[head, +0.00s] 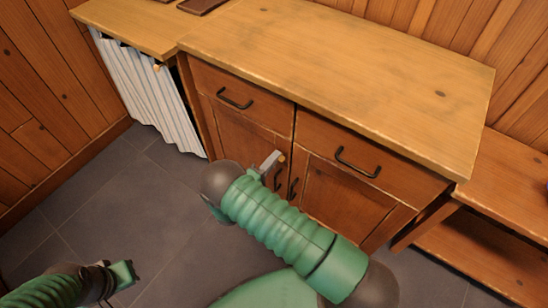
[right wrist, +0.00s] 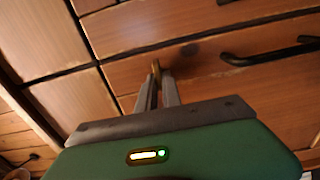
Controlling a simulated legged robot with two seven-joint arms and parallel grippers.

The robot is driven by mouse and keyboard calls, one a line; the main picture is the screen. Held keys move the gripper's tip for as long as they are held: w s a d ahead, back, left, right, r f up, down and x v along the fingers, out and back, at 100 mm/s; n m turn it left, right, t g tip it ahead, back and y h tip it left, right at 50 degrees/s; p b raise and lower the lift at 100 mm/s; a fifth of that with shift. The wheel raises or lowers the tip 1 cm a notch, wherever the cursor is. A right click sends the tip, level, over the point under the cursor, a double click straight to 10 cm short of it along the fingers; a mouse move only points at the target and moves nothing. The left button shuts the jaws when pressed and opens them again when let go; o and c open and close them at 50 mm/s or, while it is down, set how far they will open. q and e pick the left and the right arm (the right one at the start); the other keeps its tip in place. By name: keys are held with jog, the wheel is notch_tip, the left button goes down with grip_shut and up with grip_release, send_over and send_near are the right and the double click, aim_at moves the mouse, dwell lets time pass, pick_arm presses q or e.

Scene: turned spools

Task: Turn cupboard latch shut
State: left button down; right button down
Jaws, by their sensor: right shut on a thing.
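The wooden cupboard (head: 340,197) has two drawers above two doors, which look closed. The small brass latch (head: 281,158) is near the top of the doors, around the middle seam. It also shows in the right wrist view (right wrist: 156,67), at my fingertips. My right gripper (head: 271,163) is shut on the latch, and its narrow fingers (right wrist: 158,80) point at the cupboard front. The fingers hide much of the latch, so I cannot tell its exact angle. My left gripper (head: 122,274) is low over the floor, away from the cupboard; its jaw opening is unclear.
Black drawer handles (head: 235,99) (head: 358,164) and black door handles (head: 293,188) stick out near my right gripper. A striped curtain (head: 150,90) hangs under the left counter. An open wooden shelf (head: 480,245) stands at the right. The grey tiled floor (head: 150,200) is clear.

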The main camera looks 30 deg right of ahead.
jog(key=shift+w+a+f+n, duration=0.1)
jog(key=shift+w+a+n, duration=0.1)
jog(key=shift+n, duration=0.1)
jog(key=c, duration=1.5)
grip_release()
jog(key=shift+d, duration=0.1)
jog(key=shift+s, duration=0.1)
